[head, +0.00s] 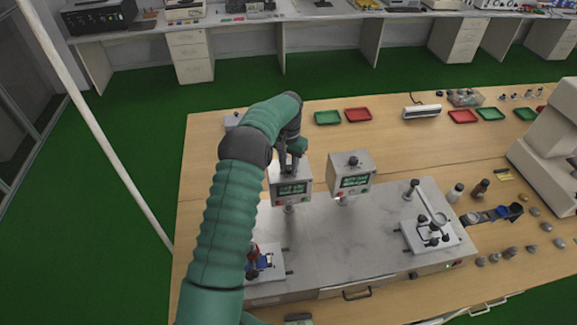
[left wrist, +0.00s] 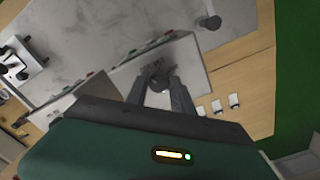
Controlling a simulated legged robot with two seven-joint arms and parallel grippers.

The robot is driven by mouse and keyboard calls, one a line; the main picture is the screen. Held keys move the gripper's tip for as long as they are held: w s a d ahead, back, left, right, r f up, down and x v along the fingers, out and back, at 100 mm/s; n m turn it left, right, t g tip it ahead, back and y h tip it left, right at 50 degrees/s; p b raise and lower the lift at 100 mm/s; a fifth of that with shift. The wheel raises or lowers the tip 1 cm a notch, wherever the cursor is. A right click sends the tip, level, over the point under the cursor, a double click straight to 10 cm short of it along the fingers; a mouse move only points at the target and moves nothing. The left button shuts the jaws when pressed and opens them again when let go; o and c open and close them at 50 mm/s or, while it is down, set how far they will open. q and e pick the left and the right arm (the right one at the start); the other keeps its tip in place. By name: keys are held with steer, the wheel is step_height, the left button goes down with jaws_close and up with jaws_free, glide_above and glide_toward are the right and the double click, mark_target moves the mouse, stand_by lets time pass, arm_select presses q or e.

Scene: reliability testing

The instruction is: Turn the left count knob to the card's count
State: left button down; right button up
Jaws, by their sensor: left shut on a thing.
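The left counter box (head: 290,190) has a dark display with green text too small to read. My left gripper (head: 290,160) reaches down onto its top from above. In the left wrist view my gripper's fingers (left wrist: 163,90) are shut on the dark round left count knob (left wrist: 160,80), on the box's pale top. The fingers partly hide the knob. The right counter box (head: 365,165) has a similar display and a dark knob (head: 353,160) on top, with nothing touching it. I cannot make out a count card. My right gripper is not in view.
Both boxes stand at the back of a grey metal bench plate (head: 340,245). A white fixture (head: 430,236) is on its right, and another fixture (head: 264,262) is partly behind my arm. Red and green trays (head: 358,114) lie behind. Bottles (head: 480,187) stand at right.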

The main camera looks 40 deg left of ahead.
arm_select(q)
steer(key=shift+w+r, duration=0.2)
steer(key=shift+w, duration=0.05)
steer(key=c, duration=1.4)
jaws_free()
steer(key=shift+c, duration=0.2)
steer(key=shift+o, duration=1.4)
steer(key=shift+w+f, duration=0.1)
steer(key=shift+f, duration=0.05)
steer(key=shift+o, duration=0.3)
steer(key=shift+w+a+f, duration=0.15)
steer(key=shift+a+f, duration=0.05)
steer(key=shift+f, duration=0.05)
steer(key=shift+r, duration=0.4)
step_height(320, 180, up, 9)
steer(key=b, duration=0.3)
step_height(320, 180, up, 7)
steer(key=p, duration=0.2)
glide_above(290, 165)
steer(key=shift+a, duration=0.1)
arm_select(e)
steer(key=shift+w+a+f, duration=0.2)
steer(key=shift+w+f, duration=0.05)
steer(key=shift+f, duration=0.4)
arm_select(q)
steer(key=shift+f, duration=0.1)
